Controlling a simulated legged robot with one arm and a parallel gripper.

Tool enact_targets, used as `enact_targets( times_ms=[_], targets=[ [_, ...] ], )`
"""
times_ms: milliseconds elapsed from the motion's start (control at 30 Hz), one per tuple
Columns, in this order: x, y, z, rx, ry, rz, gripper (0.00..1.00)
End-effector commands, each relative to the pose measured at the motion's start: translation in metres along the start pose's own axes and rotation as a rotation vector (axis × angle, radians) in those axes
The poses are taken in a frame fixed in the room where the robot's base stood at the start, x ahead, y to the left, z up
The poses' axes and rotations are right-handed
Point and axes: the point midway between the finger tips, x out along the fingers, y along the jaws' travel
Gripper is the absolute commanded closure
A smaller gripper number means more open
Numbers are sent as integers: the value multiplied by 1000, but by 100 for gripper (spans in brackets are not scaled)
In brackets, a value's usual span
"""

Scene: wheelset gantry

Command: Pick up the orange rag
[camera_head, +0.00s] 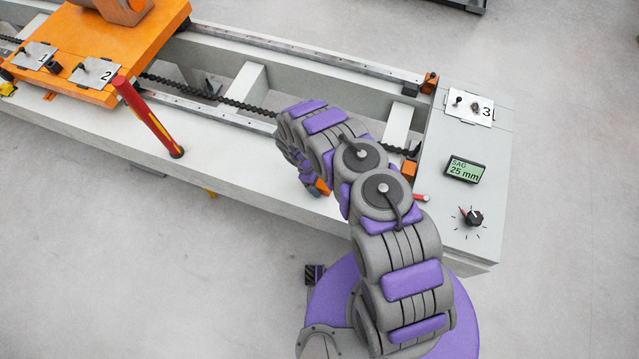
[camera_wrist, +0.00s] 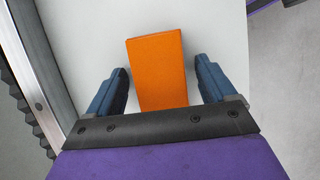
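The orange rag (camera_wrist: 158,62) shows in the wrist view as a flat-faced orange block on the pale bench surface. My gripper (camera_wrist: 162,66) is open, with one blue finger on each side of the rag. Gaps show between the rag and both fingers, and the rag's near end is hidden by the gripper's dark front plate. In the head view, a small part of the rag (camera_head: 321,187) shows beside my arm on the front ledge of the bench. My arm hides the rest of the rag and most of the gripper there.
A rail (camera_head: 205,107) and dark chain (camera_head: 250,107) run along the bench behind the ledge. A red-and-yellow handled tool (camera_head: 148,117) stands to the left. A control panel with a green display (camera_head: 464,170) and a knob (camera_head: 473,217) lies right.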

Motion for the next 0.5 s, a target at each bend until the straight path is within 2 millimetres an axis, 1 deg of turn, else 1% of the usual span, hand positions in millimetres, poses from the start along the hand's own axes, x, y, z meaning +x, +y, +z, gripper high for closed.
enact_targets(
  times_ms=[33,400,500],
  targets=[
    [0,0,0,0,0,-1,22],
    [0,0,0,0,0,-1,57],
    [0,0,0,0,0,-1,64]
  ],
)
